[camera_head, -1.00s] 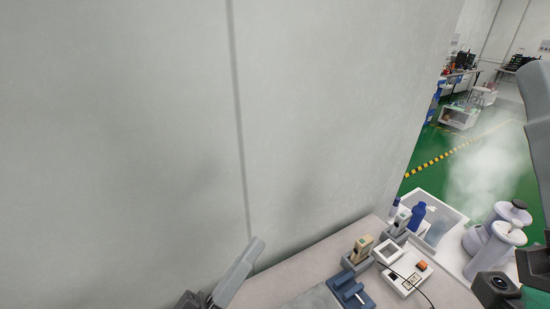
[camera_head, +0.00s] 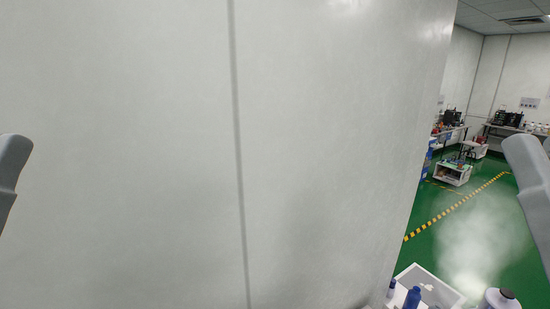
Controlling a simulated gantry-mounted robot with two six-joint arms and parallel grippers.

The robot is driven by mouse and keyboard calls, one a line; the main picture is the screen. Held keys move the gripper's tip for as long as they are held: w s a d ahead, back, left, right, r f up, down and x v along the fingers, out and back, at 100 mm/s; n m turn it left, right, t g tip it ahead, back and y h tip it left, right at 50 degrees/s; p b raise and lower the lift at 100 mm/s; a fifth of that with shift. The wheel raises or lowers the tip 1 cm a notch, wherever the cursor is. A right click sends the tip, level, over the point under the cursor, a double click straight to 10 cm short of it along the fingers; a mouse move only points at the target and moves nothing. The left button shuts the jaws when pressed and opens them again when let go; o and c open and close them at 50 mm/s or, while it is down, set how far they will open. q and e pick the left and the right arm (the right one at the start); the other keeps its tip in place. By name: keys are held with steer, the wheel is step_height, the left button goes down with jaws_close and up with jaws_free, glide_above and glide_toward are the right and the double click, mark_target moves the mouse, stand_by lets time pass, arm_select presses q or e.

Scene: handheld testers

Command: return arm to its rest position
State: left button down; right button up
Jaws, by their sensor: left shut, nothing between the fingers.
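Part of my left arm (camera_head: 10,180) shows at the left edge of the head view, as a grey rounded link. Part of my right arm (camera_head: 530,190) shows at the right edge, a similar grey link. The two stand at about the same height. No fingers of either gripper show in this view, and nothing held can be seen.
A pale wall (camera_head: 330,150) fills most of the view. At the bottom right are a white bin (camera_head: 443,290), a blue bottle (camera_head: 412,298) and the top of a white container (camera_head: 500,299). Beyond lies a green floor (camera_head: 425,250) with yellow-black tape and distant benches.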

step_height(320, 180, up, 20)
steer(key=p, duration=1.6)
step_height(320, 180, down, 49)
steer(key=b, duration=4.9)
